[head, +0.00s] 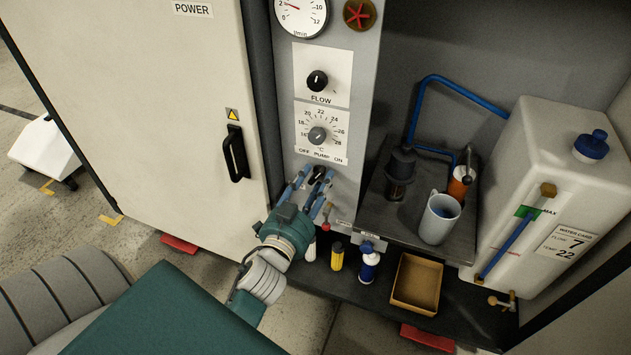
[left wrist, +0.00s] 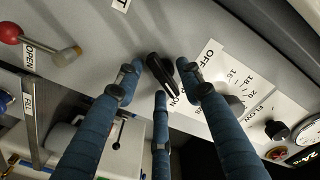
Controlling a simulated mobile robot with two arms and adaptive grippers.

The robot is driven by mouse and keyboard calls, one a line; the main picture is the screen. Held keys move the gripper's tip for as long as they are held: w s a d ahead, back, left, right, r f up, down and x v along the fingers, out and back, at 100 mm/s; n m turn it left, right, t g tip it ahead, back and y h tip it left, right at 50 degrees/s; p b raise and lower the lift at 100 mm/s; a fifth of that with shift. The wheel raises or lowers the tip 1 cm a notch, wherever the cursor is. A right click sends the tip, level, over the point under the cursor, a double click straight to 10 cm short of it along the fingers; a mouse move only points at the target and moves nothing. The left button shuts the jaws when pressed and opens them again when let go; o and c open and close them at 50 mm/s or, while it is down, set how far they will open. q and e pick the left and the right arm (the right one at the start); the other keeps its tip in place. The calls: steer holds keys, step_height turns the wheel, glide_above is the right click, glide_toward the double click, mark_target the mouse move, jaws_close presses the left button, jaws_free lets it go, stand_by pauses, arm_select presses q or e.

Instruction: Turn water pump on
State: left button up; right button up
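The black pump switch knob (head: 318,174) sits on the grey panel just below the label "OFF PUMP ON" (head: 321,155). My left gripper (head: 312,191) is at this knob, its blue fingers spread. In the left wrist view the knob (left wrist: 160,74) lies between the fingertips of the gripper (left wrist: 159,84), with a gap on the left side. The right fingertip is close to the knob; I cannot tell whether it touches. My right gripper is not in view.
Above the switch are a temperature dial (head: 317,135) and a flow knob (head: 317,80). A red-knobbed lever (head: 326,208) is close right of the gripper. Bottles (head: 368,266), a mug (head: 439,217), an open box (head: 417,283) and a water tank (head: 545,160) stand to the right.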

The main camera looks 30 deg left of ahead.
arm_select(q)
steer(key=v, duration=0.7)
steer(key=shift+s, duration=0.25)
